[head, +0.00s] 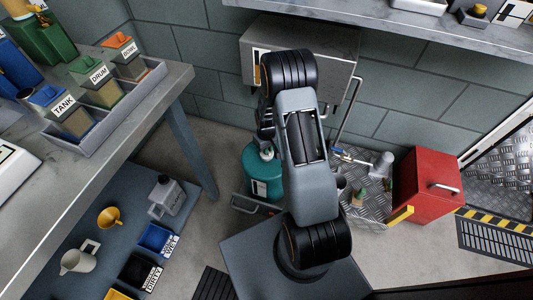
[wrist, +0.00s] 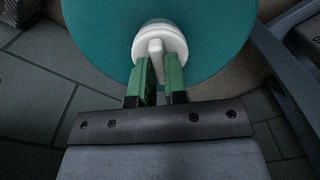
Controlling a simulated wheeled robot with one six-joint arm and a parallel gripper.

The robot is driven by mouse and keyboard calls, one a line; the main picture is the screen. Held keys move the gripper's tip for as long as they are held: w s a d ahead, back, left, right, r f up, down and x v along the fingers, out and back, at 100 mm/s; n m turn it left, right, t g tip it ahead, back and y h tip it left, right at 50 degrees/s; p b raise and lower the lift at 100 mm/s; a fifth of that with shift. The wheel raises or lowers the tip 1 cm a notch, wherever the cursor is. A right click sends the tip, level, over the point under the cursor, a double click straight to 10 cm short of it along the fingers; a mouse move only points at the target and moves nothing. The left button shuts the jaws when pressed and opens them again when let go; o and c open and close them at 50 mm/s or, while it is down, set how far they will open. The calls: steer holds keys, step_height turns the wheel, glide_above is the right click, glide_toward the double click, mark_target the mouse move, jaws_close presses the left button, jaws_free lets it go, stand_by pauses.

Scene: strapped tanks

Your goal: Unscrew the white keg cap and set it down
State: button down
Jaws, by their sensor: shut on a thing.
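The teal keg (head: 258,178) stands on the floor below the wall cabinet, partly hidden behind my arm. It also fills the top of the wrist view (wrist: 215,30). The white cap (wrist: 158,32) is round with a raised grip bar and sits at the keg's top; whether it is still threaded cannot be told. My gripper (wrist: 159,64) has its two green fingers on either side of the cap's bar, shut on it. In the head view the cap (head: 267,154) shows small beside my arm.
A workbench (head: 165,95) with labelled bins stands at the left, above a lower shelf with a funnel, a jug and small trays. A metal cabinet (head: 335,50) hangs behind my arm. A red box (head: 428,187) stands at the right. Some floor between bench and keg is clear.

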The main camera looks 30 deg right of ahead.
steer(key=n, duration=0.3)
steer(key=shift+n, duration=0.4)
steer(key=shift+n, duration=0.5)
steer(key=n, duration=0.4)
steer(key=shift+n, duration=0.4)
steer(key=shift+r, duration=0.2)
steer(key=shift+r+p, duration=1.7)
steer(key=shift+r, duration=0.45)
